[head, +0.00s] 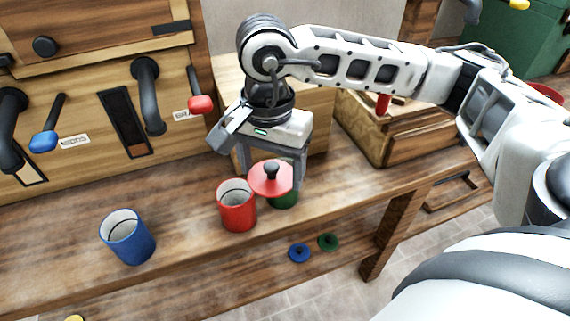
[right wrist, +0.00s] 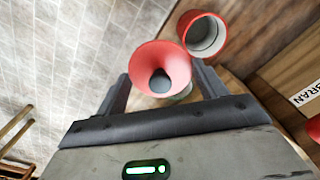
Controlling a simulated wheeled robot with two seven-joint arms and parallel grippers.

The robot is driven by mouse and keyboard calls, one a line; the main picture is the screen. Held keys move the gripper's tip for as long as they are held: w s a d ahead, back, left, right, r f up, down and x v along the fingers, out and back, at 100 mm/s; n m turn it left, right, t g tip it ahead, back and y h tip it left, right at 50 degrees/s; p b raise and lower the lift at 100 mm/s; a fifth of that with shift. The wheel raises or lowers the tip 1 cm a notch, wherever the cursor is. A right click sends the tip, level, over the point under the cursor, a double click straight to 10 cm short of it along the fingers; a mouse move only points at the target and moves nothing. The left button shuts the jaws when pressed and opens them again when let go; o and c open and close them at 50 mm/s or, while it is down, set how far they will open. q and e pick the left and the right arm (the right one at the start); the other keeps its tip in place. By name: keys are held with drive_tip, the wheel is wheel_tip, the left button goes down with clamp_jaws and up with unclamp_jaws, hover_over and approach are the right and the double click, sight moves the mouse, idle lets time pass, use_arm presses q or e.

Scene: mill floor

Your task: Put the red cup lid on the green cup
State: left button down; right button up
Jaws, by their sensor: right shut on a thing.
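The red cup lid (head: 265,186), a disc with a black knob, is between the fingers of my right gripper (head: 272,172), which is shut on it. The lid also shows in the right wrist view (right wrist: 152,57), knob towards the camera. The green cup (head: 285,200) stands on the bench just below the lid. The lid hides most of the cup, including its mouth, so I cannot tell whether the two touch. My left gripper is not in view.
An open red cup (head: 238,212) stands close to the left of the green cup. An open blue cup (head: 128,238) stands farther left. A wooden cabinet with levers (head: 146,95) backs the bench (head: 185,205). Blue (head: 299,253) and green (head: 328,241) round pieces lie lower down.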

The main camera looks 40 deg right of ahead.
drive_tip(key=s+d+r+m, duration=0.3)
drive_tip(key=s+r+m, duration=0.1)
drive_tip(key=m, duration=1.2)
drive_tip(key=s+d+r+m, duration=0.3)
drive_tip(key=s+r+m, duration=0.1)
drive_tip(key=m, duration=1.2)
drive_tip(key=w+f, duration=1.3)
drive_tip(key=shift+w+f+m+p, duration=0.2)
drive_tip(key=shift+w+m+p, duration=0.2)
drive_tip(key=shift+p, duration=0.05)
drive_tip(key=shift+f, duration=0.1)
